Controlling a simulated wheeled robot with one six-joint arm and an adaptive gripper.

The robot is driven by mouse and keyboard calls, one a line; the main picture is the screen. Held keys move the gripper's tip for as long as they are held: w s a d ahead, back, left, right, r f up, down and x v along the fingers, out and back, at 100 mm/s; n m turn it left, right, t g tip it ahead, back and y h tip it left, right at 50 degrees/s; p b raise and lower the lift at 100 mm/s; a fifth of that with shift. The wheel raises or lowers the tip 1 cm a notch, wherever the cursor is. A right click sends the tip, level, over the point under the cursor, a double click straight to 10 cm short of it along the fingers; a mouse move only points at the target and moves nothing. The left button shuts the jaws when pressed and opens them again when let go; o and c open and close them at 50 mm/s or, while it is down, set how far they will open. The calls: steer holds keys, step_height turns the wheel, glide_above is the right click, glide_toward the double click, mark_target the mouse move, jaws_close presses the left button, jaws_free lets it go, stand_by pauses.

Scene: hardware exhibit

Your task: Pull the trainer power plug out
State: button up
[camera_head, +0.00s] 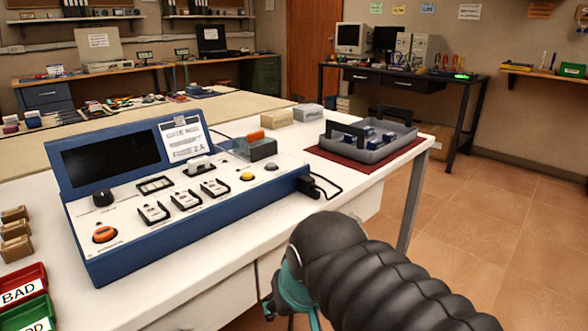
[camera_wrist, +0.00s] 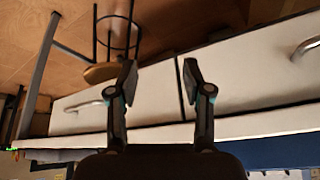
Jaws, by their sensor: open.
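The trainer (camera_head: 180,205) is a blue and white console with a dark screen, knobs and switches, on the white table. Its black power plug (camera_head: 312,187) sits at the trainer's right side, with a black cord curving beside it. My gripper (camera_wrist: 160,76) is open and empty in the wrist view, its two dark fingers apart in front of the table's drawer fronts. In the head view my black arm hides most of the gripper; only teal parts show, in front of and below the table edge. The plug cannot be made out in the wrist view.
A grey tray (camera_head: 346,149) with black handles stands on a red mat behind the plug. Red and green bins (camera_head: 22,290) are at front left. The wrist view shows drawer handles (camera_wrist: 85,107) and a stool (camera_wrist: 104,73). Open floor (camera_head: 490,220) lies to the right.

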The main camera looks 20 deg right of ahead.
steer(key=w+d+r+m+g, duration=0.1)
steer(key=w+d+r+m, duration=0.1)
steer(key=w+r+m, duration=0.5)
steer(key=w+d+r+m+g, duration=0.1)
steer(key=w+d+r+m, duration=0.2)
steer(key=w+r+m, duration=0.4)
step_height(320, 180, up, 10)
steer(key=m+g, duration=0.3)
steer(key=m, duration=1.4)
glide_above(307, 178)
step_height(307, 178, down, 13)
steer(key=shift+f+b, duration=0.2)
steer(key=shift+b, duration=0.15)
jaws_close()
